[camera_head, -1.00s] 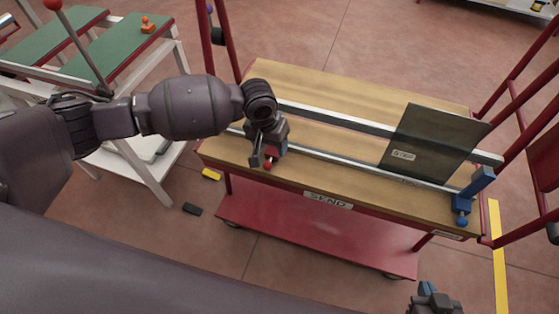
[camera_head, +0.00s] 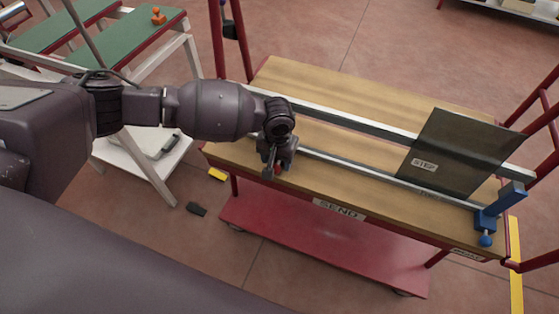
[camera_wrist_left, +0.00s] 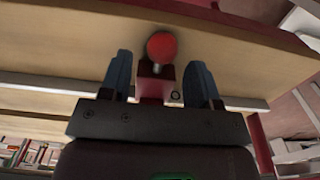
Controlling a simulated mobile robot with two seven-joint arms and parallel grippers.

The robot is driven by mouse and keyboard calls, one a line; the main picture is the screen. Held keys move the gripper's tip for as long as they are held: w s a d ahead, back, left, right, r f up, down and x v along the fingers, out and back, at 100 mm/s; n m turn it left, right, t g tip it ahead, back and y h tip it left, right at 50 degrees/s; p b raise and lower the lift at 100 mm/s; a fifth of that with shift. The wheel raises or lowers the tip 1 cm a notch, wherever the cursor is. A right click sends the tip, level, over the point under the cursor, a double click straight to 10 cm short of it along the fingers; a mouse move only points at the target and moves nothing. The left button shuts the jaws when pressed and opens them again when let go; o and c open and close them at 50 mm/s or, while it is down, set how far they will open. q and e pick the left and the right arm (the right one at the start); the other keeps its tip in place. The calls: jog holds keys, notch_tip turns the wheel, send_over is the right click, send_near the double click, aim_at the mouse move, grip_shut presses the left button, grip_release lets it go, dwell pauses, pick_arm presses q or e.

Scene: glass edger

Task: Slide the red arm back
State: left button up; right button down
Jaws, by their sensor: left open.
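The red arm, a small red block with a red ball knob (camera_wrist_left: 162,46), sits on the rail near the left end of the wooden bench. In the head view only a bit of its red (camera_head: 279,170) shows beneath my left gripper (camera_head: 272,165). In the left wrist view my left gripper (camera_wrist_left: 160,82) is open, with one dark finger on each side of the red block (camera_wrist_left: 154,84). Gaps show between the fingers and the block. My right gripper is not in view.
A dark glass pane (camera_head: 459,152) stands on the bench (camera_head: 340,75) at the right. A blue arm with a knob (camera_head: 487,222) is at the rail's right end. A metal rail (camera_head: 370,126) runs behind. A green-topped stand (camera_head: 125,40) is at the left.

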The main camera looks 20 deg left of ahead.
pick_arm(q)
jog(key=shift+f, duration=0.75)
